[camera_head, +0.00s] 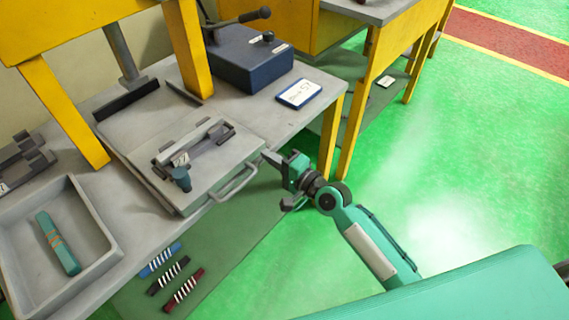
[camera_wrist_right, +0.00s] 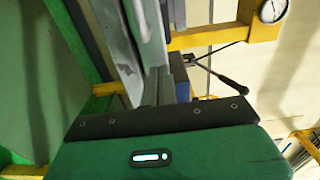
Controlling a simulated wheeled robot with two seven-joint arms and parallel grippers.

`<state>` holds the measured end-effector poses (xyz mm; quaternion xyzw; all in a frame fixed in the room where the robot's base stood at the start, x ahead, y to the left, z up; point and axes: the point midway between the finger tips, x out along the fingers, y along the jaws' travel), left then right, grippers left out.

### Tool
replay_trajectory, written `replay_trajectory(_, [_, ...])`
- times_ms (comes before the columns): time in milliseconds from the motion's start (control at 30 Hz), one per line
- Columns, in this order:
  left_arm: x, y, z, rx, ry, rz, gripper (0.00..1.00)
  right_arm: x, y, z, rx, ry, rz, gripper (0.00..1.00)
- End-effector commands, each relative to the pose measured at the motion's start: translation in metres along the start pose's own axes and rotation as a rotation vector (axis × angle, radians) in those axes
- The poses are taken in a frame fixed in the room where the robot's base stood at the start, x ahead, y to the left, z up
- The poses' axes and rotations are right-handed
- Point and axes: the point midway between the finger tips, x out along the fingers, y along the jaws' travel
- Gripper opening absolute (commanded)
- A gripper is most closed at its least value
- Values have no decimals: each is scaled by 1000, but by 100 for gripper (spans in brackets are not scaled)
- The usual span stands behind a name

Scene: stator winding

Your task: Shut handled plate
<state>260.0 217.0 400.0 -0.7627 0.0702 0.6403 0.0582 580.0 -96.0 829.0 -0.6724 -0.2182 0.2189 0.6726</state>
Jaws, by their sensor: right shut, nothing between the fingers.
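The handled plate (camera_head: 224,166) is a flat grey slab at the front edge of the grey workbench. Its looped metal handle (camera_head: 235,184) sticks out past the bench edge. A dark grey clamp-like fixture and a small dark blue-grey cylinder (camera_head: 181,179) sit on the plate. My right gripper (camera_head: 267,157) is shut and empty, its fingertips by the plate's right front corner, just right of the handle; I cannot tell whether they touch it. In the right wrist view its fingers (camera_wrist_right: 158,86) point toward a grey edge-on surface. My left gripper is not in view.
A grey tray (camera_head: 104,228) holding a teal bar stands left of the plate. A blue box with a lever (camera_head: 248,62) and a label card (camera_head: 298,93) lie behind. Yellow posts (camera_head: 62,112) rise from the bench. Striped bars (camera_head: 175,275) lie below. Green floor is open at right.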

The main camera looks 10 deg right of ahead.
Motion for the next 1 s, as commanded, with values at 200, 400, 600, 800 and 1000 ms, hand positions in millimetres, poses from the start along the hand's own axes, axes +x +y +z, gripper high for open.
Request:
replay_trajectory(200, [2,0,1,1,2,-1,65,10,0,0,-1,0,0,0])
replay_trajectory(400, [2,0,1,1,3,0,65,9,0,0,-1,0,0,0])
replay_trajectory(600, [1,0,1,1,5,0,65,23,-1,0,0,1,-2,0])
replay_trajectory(800, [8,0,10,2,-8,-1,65,52,-1,0,1,1,-2,0])
replay_trajectory(1000, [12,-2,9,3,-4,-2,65,58,0,0,-1,0,0,0])
